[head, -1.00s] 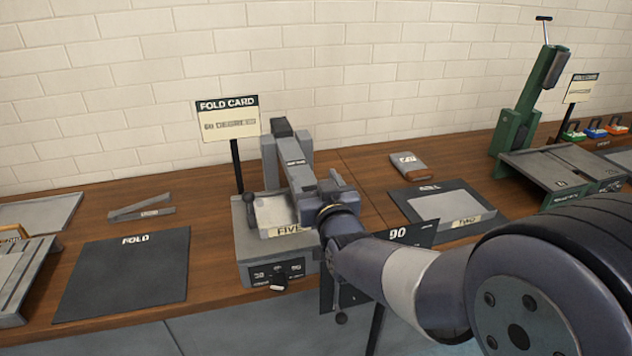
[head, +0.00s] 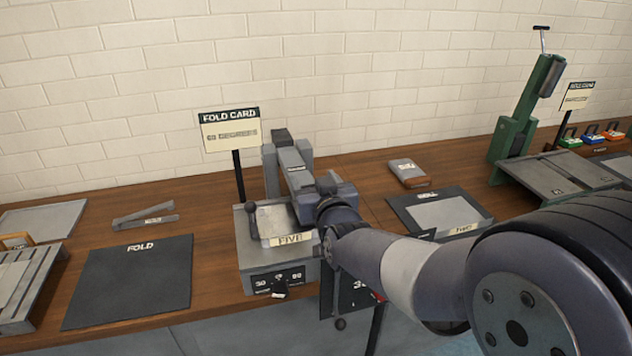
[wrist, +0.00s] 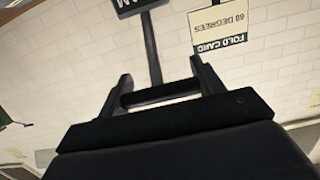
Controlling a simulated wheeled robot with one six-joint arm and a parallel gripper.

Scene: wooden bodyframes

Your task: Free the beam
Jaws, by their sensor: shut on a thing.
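The grey folding machine (head: 275,250) stands on the bench in the head view, with a dial panel (head: 279,281) on its front. Its grey beam (head: 298,178) runs back to an upright post. A pale sheet labelled FIVE (head: 275,222) lies in the machine below the beam. My gripper (head: 326,190) is at the beam's right front end; my arm hides part of the contact. In the wrist view my gripper's fingers (wrist: 164,84) stand either side of a dark bar (wrist: 160,92), shut on it. Whether this bar belongs to the beam I cannot tell.
The FOLD CARD sign (head: 231,133) reads 60 DEGREES and stands behind the machine. A dark FOLD mat (head: 128,285) lies left. A framed sheet (head: 437,213) and a small grey block (head: 409,172) lie right. A green machine (head: 525,120) stands further right.

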